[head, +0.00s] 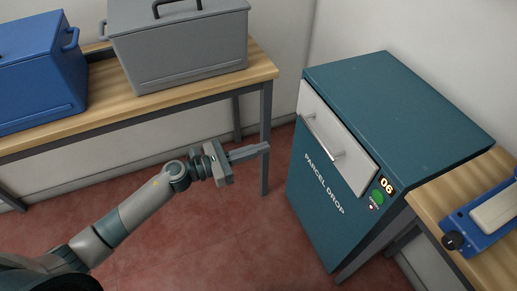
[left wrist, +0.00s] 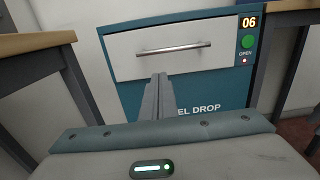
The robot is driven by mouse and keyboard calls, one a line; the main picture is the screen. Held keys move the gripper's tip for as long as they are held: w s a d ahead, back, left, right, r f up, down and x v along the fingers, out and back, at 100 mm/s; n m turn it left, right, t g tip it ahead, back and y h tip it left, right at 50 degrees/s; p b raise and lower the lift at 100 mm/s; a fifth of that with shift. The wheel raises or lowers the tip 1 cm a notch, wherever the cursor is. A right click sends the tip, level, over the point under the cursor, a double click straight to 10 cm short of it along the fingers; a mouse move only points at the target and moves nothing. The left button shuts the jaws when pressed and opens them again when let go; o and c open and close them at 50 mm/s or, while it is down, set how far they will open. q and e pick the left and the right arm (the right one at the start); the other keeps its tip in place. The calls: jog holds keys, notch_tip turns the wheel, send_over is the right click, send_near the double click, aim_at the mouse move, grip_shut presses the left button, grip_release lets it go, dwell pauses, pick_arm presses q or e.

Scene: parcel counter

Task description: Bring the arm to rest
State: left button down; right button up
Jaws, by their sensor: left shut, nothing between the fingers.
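My left arm reaches in from the lower left of the head view. Its gripper (head: 266,148) is shut and empty, held in the air in front of the parcel drop cabinet. In the left wrist view the closed fingers (left wrist: 158,80) point at the cabinet front, below the drawer handle. The teal parcel drop cabinet (head: 318,215) has a pale drawer front (head: 335,138) with a metal bar handle (head: 322,137). The fingers look apart from the handle. My right gripper is not in view.
A wooden table (head: 180,102) at the back left holds a blue box (head: 38,75) and a grey box (head: 185,48). A second table (head: 440,200) at the right holds a blue device (head: 485,218). The cabinet shows 06 and a green button (head: 378,197). Red floor (head: 215,240) is clear.

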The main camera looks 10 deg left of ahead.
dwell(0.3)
